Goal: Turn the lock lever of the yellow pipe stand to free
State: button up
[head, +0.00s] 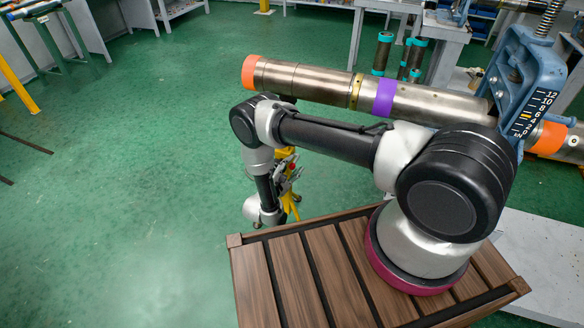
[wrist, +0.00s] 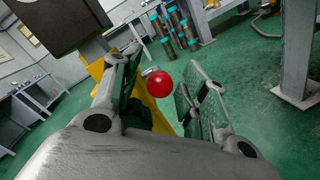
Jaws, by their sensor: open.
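The yellow pipe stand (head: 290,203) is mostly hidden behind my arm in the head view. In the wrist view its yellow body (wrist: 146,103) shows behind the gripper's fingers. The lock lever ends in a round red knob (wrist: 158,82), with a short bit of metal rod at its upper left; the rest of the lever is hidden. In the head view a small red spot of the knob (head: 292,166) shows by the fingers. My gripper (wrist: 163,74) is open, with one finger on each side of the knob. I cannot tell whether either finger touches it.
A long metal pipe (head: 312,82) with an orange end and purple band runs above my gripper into a blue vise (head: 527,75). A wooden slatted deck (head: 300,275) lies below my arm. Dark pipes (head: 382,52) stand behind.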

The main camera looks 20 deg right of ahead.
aim_at(294, 163)
grip_shut()
jog(key=shift+r, duration=0.1)
jog(key=r+g+y, duration=0.1)
jog(key=r+g, duration=0.1)
jog(key=w+r+g+y, duration=0.1)
jog(key=shift+d+y, duration=0.3)
jog(key=shift+d, duration=0.05)
jog(key=shift+w+d+r+n+g+y, duration=0.2)
jog(key=shift+r+g+y, duration=0.15)
jog(key=shift+g, duration=0.05)
jog(key=shift+w+d+r+n+g+y, duration=0.2)
jog(key=shift+r+g+y, duration=0.1)
jog(key=shift+g+y, duration=0.1)
jog(key=shift+w+d+r+g+y, duration=0.3)
jog(key=shift+w+r+g+y, duration=0.25)
jog(key=shift+g+y, duration=0.4)
